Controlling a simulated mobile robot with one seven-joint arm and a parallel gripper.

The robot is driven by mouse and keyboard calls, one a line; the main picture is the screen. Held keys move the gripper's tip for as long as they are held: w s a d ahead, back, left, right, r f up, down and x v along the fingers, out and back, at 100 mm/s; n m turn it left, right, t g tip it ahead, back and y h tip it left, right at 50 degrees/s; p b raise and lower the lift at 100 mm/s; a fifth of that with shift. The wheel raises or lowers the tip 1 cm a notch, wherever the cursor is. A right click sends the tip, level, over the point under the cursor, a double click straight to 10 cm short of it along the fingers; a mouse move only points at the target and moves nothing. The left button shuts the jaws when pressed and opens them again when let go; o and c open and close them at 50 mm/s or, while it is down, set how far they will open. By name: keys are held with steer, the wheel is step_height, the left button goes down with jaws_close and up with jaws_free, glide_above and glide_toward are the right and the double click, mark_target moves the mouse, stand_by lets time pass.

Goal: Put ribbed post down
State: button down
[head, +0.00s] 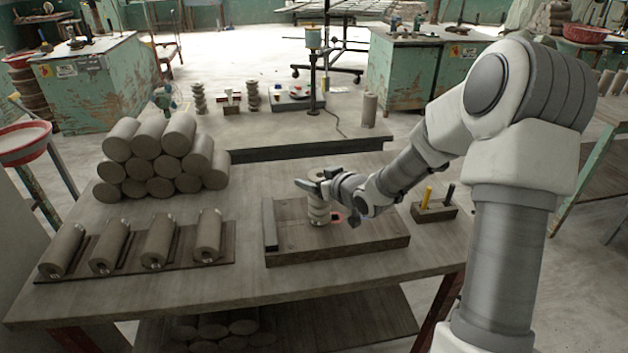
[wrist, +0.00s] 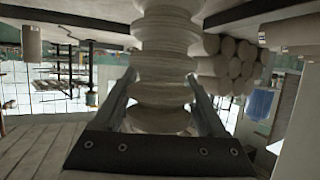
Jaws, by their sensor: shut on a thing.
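The ribbed post (head: 318,207) is a pale clay column with rounded rings, upright over the dark wooden board (head: 375,252) in the head view. My gripper (head: 318,186) is shut on its upper part, coming in from the right. In the wrist view the ribbed post (wrist: 165,62) fills the middle, between the two fingers of my gripper (wrist: 165,95). The post's lower end appears to be at or close to the board. I cannot tell whether it touches.
Several clay cylinders are stacked (head: 160,155) at the left. Several more lie on a dark rack (head: 190,258) at the front left. A small block with tools (head: 434,210) stands right of the board. Ribbed posts (head: 252,96) stand on the rear table.

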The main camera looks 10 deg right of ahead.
steer(key=shift+f, duration=0.15)
jaws_free()
steer(key=shift+r, duration=0.3)
steer(key=p+v, duration=0.2)
steer(key=v, duration=1)
steer(key=shift+f+p, duration=0.2)
steer(key=shift+p, duration=0.15)
